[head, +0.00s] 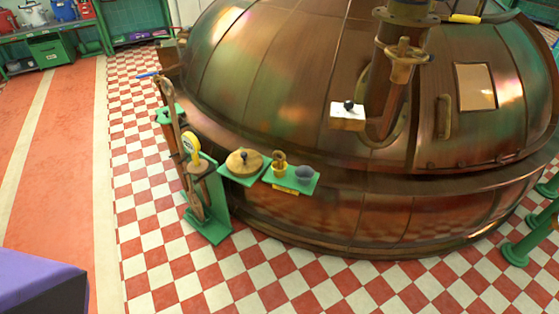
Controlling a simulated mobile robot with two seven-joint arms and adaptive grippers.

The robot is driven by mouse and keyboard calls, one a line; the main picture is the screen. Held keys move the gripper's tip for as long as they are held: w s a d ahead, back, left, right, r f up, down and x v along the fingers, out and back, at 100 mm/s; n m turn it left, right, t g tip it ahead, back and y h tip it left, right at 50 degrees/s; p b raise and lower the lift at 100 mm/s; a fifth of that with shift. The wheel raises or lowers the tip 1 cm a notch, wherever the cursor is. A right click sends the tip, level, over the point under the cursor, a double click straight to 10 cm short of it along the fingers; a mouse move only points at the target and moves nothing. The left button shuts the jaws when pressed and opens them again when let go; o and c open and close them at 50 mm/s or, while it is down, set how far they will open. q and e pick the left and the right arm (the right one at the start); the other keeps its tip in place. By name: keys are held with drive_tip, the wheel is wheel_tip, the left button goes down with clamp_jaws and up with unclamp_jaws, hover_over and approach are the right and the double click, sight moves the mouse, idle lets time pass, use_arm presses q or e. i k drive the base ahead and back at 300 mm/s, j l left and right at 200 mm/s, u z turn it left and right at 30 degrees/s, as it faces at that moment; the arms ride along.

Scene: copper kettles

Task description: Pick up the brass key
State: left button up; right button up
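I cannot make out the brass key for certain. A small brass-coloured upright piece with a ring-like top (279,158) stands on a narrow green shelf (266,178) in front of the copper kettle; it may be the key, but it is too small to tell. A yellow piece shows at its foot. To its left is a round tan disc with a dark knob (244,161), and to its right a grey bowl-like thing (304,172). Neither of my grippers is in view.
The large copper kettle (270,50) fills the back and right. A green stand with levers (208,215) stands left of the shelf. The checkered floor (200,285) in front is clear. A purple-topped block (35,280) is at lower left; green posts (520,252) stand at right.

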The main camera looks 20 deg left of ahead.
sight(278, 168)
drive_tip(key=i+j+z, duration=0.1)
drive_tip(key=z, duration=0.25)
drive_tip(key=i+j+z, duration=0.1)
drive_tip(key=j+z, duration=0.25)
drive_tip(key=z, duration=0.3)
drive_tip(key=i+j+z, duration=0.2)
drive_tip(key=j, duration=0.4)
drive_tip(key=j+z, duration=0.2)
drive_tip(key=j, duration=0.35)
